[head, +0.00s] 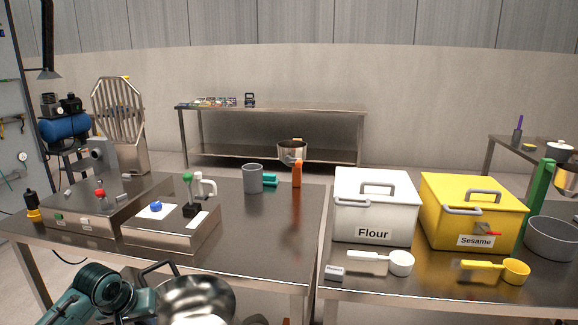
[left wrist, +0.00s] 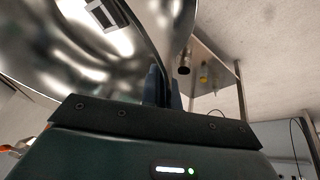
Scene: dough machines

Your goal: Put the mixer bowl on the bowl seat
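The mixer bowl (head: 197,292) is a shiny steel bowl at the bottom of the head view, in front of the left table and partly cut off by the frame. Its curved metal wall fills the upper left of the left wrist view (left wrist: 60,60). My left gripper (head: 160,298) reaches it from the left. In the left wrist view its dark fingers (left wrist: 164,86) are close together at the bowl's edge and appear shut on it. I cannot tell for sure which part is the bowl seat; a steel machine base (head: 78,215) with a grey upright stands on the left table. My right gripper is not in view.
A low steel box (head: 165,236) with a blue knob and a green-topped lever stands near the left table's front. Flour (head: 374,208) and sesame (head: 470,212) bins are right. The left table's right half is mostly clear.

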